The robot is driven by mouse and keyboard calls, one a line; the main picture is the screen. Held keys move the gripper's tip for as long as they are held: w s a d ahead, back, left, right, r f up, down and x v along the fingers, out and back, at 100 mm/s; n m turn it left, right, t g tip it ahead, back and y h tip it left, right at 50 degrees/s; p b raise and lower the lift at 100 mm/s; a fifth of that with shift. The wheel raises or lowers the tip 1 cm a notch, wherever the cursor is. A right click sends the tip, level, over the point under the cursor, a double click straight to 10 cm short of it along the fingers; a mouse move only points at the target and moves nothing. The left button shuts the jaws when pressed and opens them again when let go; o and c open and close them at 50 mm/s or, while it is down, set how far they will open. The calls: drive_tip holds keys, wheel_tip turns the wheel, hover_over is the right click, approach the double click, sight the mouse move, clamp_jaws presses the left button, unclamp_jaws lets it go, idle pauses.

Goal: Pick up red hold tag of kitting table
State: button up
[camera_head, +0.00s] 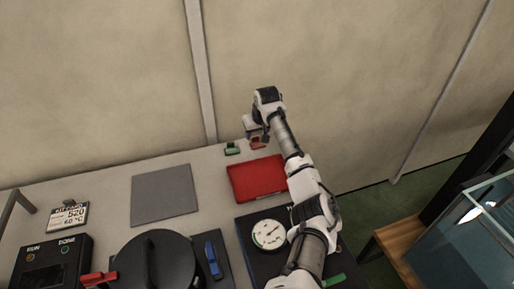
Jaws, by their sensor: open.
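The red hold tag (257,143) appears as a small red piece near the back edge of the light grey kitting table (213,190). My gripper (256,135) is open at the end of my arm, which reaches in from the lower right. It is right over or behind the red tag in the picture and hides part of it. I cannot tell whether the fingers touch the tag or straddle it.
A green tag (232,149) is just left of the red one. A red tray (250,180) lies in front, and a grey mat (164,195) to the left. A dial gauge (268,234), black lidded pot (156,264) and control box (45,265) stand nearer. A wall (100,90) rises behind.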

sight(256, 138)
drive_tip(key=shift+b+x, duration=1.15)
drive_tip(key=shift+x, duration=0.45)
drive_tip(key=shift+a, duration=0.15)
drive_tip(key=c, duration=1.1)
drive_tip(key=shift+o, duration=0.2)
drive_tip(key=shift+r, duration=0.1)
wheel_tip(256, 138, up, 20)
drive_tip(key=b, duration=0.4)
